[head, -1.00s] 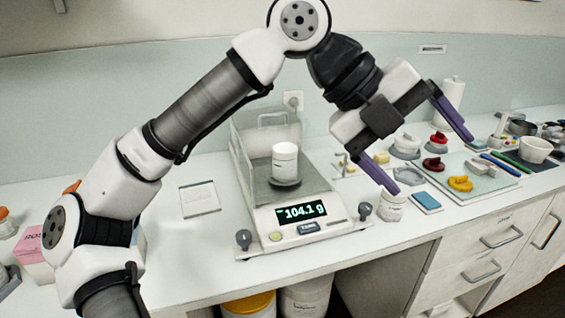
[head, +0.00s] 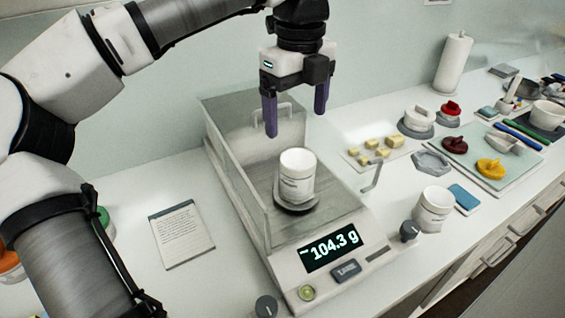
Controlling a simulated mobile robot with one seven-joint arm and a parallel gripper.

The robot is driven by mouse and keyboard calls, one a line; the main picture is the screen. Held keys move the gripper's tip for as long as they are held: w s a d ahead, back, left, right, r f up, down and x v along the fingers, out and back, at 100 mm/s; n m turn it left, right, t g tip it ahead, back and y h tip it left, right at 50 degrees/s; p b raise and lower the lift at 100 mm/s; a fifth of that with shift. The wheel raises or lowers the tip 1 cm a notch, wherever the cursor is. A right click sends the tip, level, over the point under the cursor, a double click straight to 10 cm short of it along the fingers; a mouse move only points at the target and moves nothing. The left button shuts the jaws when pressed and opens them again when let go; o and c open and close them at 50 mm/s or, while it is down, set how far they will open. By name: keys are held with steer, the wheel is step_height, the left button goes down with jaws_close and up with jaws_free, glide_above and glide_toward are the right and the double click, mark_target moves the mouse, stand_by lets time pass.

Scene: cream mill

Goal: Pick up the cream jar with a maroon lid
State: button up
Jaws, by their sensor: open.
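My gripper (head: 296,122) is open and empty, with its two purple fingers pointing down above the balance. A white jar (head: 298,176) with a label stands upright on the balance pan (head: 297,208), below the fingers and apart from them. A second white jar (head: 433,210) stands on the counter right of the balance. Both jars look white at the top, and I see no maroon lid on either. A dark maroon lid-like piece (head: 455,144) lies on the pale mat at the right, apart from the jars.
Small yellow blocks (head: 372,150), a grey hexagonal dish (head: 432,163) and a blue pad (head: 464,198) are on the right.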

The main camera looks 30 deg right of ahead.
mark_target(298, 172)
step_height(298, 172, down, 8)
steer(key=shift+f+p, duration=0.15)
steer(key=shift+p, duration=0.6)
steer(key=shift+s+d+f+p, duration=0.15)
steer(key=shift+f+p, duration=0.45)
steer(key=shift+f, duration=0.8)
steer(key=shift+s+d+f+p, duration=0.1)
steer(key=shift+f+p, duration=0.5)
steer(key=shift+f, duration=0.75)
steer(key=c, duration=1.2)
